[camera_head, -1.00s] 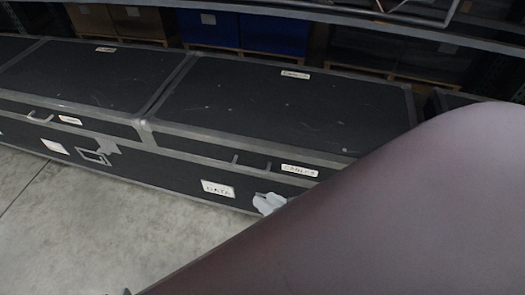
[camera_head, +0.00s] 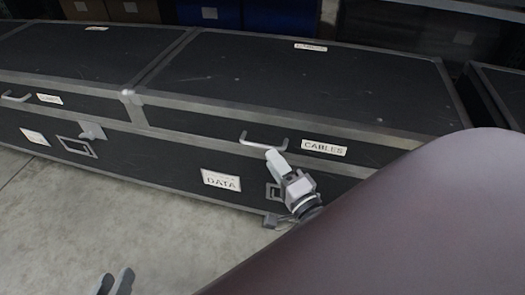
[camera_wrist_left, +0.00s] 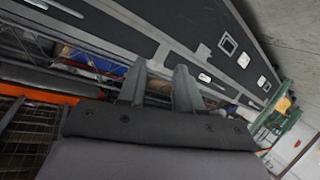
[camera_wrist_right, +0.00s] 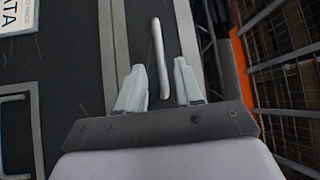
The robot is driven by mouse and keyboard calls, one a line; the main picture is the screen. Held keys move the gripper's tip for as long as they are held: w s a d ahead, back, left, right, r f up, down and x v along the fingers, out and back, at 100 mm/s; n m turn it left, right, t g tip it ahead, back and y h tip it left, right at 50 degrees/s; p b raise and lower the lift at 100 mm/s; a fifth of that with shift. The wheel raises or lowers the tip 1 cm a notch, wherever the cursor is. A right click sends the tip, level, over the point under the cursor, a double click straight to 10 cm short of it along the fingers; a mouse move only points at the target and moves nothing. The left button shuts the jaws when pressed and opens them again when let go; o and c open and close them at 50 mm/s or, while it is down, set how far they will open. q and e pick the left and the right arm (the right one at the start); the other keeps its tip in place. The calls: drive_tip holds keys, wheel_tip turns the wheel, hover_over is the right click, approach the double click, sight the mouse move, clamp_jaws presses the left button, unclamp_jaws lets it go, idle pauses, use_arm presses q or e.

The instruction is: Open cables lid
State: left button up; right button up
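The black case with metal edging has a closed cables lid (camera_head: 300,80), with a "CABLES" label (camera_head: 324,148) on its front. A light metal handle (camera_head: 263,143) sits on the front left of that label. My right gripper (camera_head: 277,162) is just below the handle in the head view. In the right wrist view my right gripper (camera_wrist_right: 159,78) is open, and the handle (camera_wrist_right: 157,45) shows between its fingers, not gripped. My left gripper (camera_head: 117,282) is low at the left, away from the lid. It is open and empty in the left wrist view (camera_wrist_left: 158,82).
A "DATA" label (camera_head: 221,180) is on the case front below. A similar closed lid (camera_head: 75,68) adjoins on the left. Shelving with blue boxes (camera_head: 285,18) stands behind. My own arm covers the lower right. Bare concrete floor (camera_head: 60,235) lies in front.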

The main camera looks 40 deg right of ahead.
sight(262, 145)
drive_tip(key=shift+w+d+r+b, duration=0.1)
drive_tip(key=shift+w+r+b, duration=0.1)
drive_tip(key=shift+w, duration=0.85)
drive_tip(key=shift+w+r+b, duration=0.1)
drive_tip(key=shift+w+b, duration=0.15)
drive_tip(key=shift+w, duration=0.75)
drive_tip(key=shift+w+d+r+b, duration=0.1)
drive_tip(key=shift+w+b, duration=0.1)
drive_tip(key=shift+w, duration=0.85)
drive_tip(key=shift+c, duration=0.3)
clamp_jaws()
